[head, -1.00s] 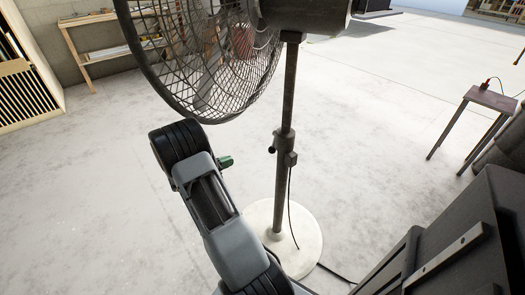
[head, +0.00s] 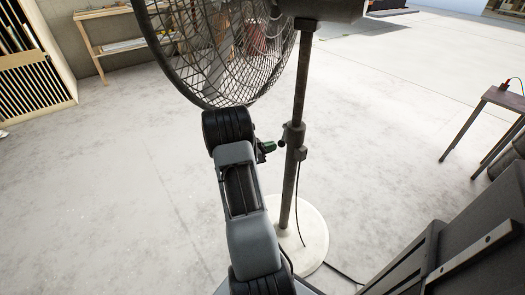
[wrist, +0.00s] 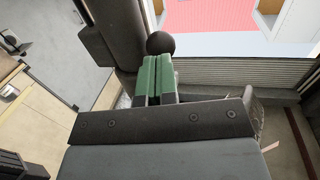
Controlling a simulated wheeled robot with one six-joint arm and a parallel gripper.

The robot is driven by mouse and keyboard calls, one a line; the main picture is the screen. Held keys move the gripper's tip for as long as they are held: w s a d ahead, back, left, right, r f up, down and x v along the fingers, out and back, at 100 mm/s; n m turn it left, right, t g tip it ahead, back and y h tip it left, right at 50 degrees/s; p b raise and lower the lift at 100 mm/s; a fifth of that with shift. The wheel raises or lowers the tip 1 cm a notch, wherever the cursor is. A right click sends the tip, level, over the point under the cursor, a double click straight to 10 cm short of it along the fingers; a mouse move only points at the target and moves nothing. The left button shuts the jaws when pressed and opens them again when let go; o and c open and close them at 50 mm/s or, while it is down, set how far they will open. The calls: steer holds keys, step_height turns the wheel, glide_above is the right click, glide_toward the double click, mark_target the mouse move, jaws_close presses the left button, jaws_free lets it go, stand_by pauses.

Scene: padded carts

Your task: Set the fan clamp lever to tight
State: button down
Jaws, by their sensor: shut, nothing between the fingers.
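The standing fan's clamp (head: 294,135) is a dark collar on the upright pole (head: 289,190). Its lever ends in a small black ball knob (head: 282,144), on the left side of the collar. My gripper (head: 268,147) has green fingers and is just left of the knob. In the wrist view the green fingers (wrist: 156,62) are pressed together with nothing between them. The round black knob (wrist: 160,43) shows right past the fingertips; I cannot tell whether they touch it. The dark pole and collar (wrist: 100,42) stand to the left of the fingers there.
The fan's wire cage (head: 225,50) hangs just above and behind my arm. The round pale fan base (head: 305,240) has a cord beside it. A dark padded cart (head: 455,235) is at lower right and a small table (head: 500,98) at right. The floor at left is clear.

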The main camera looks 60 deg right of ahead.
steer(key=shift+s+d, duration=0.2)
steer(key=shift+d, duration=0.15)
steer(key=shift+s+d+f+g+h+b, duration=0.2)
steer(key=shift+d+f+h+b, duration=0.15)
steer(key=shift+d+b, duration=0.15)
steer(key=shift+s+d+f+g+h+b, duration=0.1)
steer(key=shift+d+f+g+h+b, duration=0.1)
steer(key=shift+d+f+h+b, duration=0.25)
steer(key=shift+r, duration=0.15)
